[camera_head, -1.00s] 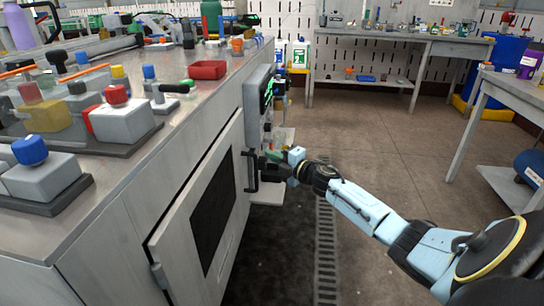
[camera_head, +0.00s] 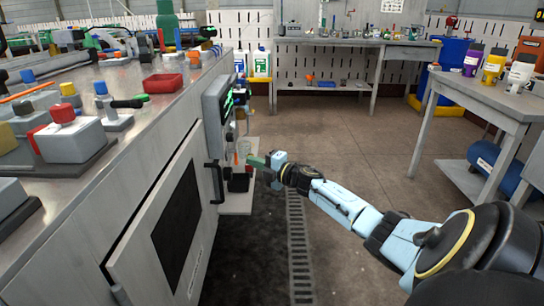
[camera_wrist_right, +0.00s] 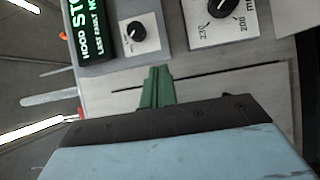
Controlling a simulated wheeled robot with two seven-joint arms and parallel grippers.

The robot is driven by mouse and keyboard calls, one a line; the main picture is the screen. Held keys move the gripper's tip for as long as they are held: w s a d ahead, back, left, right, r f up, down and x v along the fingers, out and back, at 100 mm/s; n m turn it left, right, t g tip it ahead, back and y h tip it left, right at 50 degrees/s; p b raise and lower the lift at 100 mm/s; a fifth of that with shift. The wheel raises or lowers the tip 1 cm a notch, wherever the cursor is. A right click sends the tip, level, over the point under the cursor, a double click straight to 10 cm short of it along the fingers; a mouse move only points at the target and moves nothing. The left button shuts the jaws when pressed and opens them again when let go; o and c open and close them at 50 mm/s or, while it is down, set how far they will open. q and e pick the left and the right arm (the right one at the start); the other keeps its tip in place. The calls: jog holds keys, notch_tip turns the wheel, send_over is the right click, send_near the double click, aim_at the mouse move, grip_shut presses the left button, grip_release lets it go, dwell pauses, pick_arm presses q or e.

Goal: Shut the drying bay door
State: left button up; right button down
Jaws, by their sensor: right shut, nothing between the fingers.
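The drying bay door (camera_head: 140,248) is a grey panel with a dark window (camera_head: 177,215) on the side of the steel cabinet. My left gripper is not in view.
The panel shows a lit green display (camera_wrist_right: 86,25) and dials (camera_wrist_right: 138,30). The cabinet top (camera_head: 135,145) carries blocks and a red tray (camera_head: 163,83). A side table (camera_head: 480,95) stands at right. The floor (camera_head: 370,165) between is clear, with a drain grate (camera_head: 299,250).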

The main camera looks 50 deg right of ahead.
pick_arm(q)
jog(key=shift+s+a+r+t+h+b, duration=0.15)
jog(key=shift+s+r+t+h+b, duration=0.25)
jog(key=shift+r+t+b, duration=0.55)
pick_arm(e)
jog(key=d, duration=0.7)
jog(key=shift+d, duration=0.15)
pick_arm(q)
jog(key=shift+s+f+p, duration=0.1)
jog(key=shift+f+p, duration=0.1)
jog(key=shift+p, duration=0.1)
pick_arm(e)
jog(key=shift+s, duration=0.1)
